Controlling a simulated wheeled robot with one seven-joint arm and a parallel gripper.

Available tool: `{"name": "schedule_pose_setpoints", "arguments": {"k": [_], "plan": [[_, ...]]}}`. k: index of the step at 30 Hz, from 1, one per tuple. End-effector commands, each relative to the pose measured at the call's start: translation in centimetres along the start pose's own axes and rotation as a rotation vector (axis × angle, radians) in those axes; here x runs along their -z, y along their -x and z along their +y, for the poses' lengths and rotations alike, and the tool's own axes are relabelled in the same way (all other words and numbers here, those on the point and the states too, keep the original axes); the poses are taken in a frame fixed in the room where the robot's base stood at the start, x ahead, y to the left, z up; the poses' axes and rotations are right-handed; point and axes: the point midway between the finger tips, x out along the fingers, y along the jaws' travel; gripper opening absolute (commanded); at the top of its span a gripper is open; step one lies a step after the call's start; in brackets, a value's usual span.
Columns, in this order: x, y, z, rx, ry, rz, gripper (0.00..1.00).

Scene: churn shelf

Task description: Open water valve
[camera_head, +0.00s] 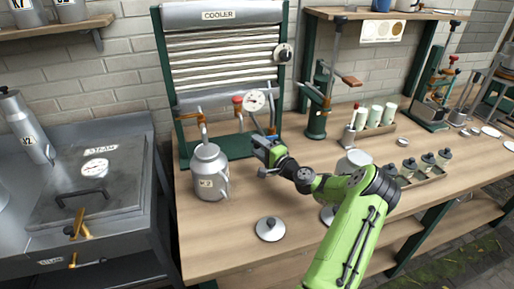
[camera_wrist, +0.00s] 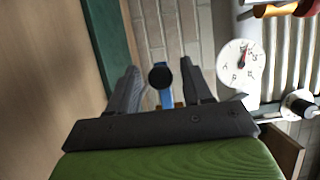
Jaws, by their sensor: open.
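The cooler (camera_head: 222,60) stands at the back of the bench, with a dial gauge (camera_head: 255,101) on its lower pipework. In the wrist view a blue handle (camera_wrist: 166,98) with a round black end lies between the fingers of my gripper (camera_wrist: 160,72); I take it to be the water valve. The fingers are open, one on each side, with gaps to the black end. In the head view my gripper (camera_head: 262,146) is in front of the cooler base, below the gauge, and mostly hides the blue part. The gauge also shows in the wrist view (camera_wrist: 238,65).
A metal can (camera_head: 209,172) stands left of my gripper. A lid (camera_head: 270,229) lies on the bench front. A red knob (camera_head: 238,100) is left of the gauge. A green press (camera_head: 317,112) and a bottle tray (camera_head: 370,130) stand to the right.

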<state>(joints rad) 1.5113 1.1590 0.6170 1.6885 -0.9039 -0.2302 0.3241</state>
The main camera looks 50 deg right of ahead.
Motion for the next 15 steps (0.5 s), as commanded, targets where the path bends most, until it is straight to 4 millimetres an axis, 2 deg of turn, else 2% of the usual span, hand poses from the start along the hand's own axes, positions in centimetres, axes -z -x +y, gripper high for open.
{"name": "schedule_pose_setpoints", "arguments": {"k": [3,10,15], "plan": [[-0.02,-0.93,0.00,0.000,0.001,0.000,0.50],[-0.01,-1.02,-0.02,-0.001,0.000,0.000,0.50],[-0.01,-1.00,-0.02,-0.001,0.000,0.000,0.25]]}}
